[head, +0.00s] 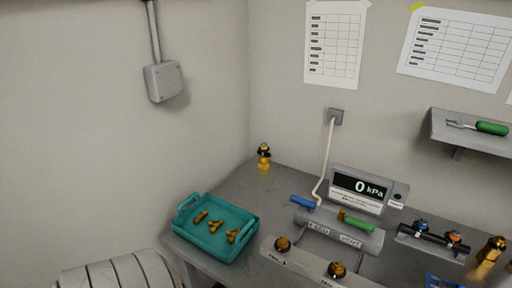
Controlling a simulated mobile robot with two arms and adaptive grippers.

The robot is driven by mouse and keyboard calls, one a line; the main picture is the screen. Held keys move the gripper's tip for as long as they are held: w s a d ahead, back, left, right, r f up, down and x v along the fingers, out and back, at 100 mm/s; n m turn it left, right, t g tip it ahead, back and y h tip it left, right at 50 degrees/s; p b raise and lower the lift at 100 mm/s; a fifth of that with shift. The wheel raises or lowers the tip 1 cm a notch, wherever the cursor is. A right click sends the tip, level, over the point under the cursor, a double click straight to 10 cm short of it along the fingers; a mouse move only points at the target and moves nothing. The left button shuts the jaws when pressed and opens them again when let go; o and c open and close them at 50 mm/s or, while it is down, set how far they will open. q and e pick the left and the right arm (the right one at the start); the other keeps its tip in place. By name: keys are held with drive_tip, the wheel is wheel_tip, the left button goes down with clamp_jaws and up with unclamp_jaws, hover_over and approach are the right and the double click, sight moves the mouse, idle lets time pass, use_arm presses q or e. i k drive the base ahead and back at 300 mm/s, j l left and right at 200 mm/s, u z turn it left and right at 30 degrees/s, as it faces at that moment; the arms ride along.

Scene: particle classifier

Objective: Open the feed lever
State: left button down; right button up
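A grey valve block (338,232) lies on the grey bench below a pressure display (362,190) that reads 0 kPa. A blue lever (303,202) sits at its left end and a green lever (357,224) nearer its right end. Two small labels are on the block's front; their text is too small to read surely, so I cannot tell for certain which lever is the feed lever. A white hose (327,163) runs from a wall plate down to the block near the blue lever. Neither of my grippers is in view.
A teal tray (189,241) with several brass fittings stands at the bench's left. Two brass-coloured knobs (283,244) (337,269) are in front of the block. A yellow-black fitting (264,157) stands at the back corner. A wall shelf (474,132) holds a green-handled tool.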

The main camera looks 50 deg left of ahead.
sight(311, 206)
drive_tip(key=j+u, duration=0.15)
drive_tip(key=u, duration=1)
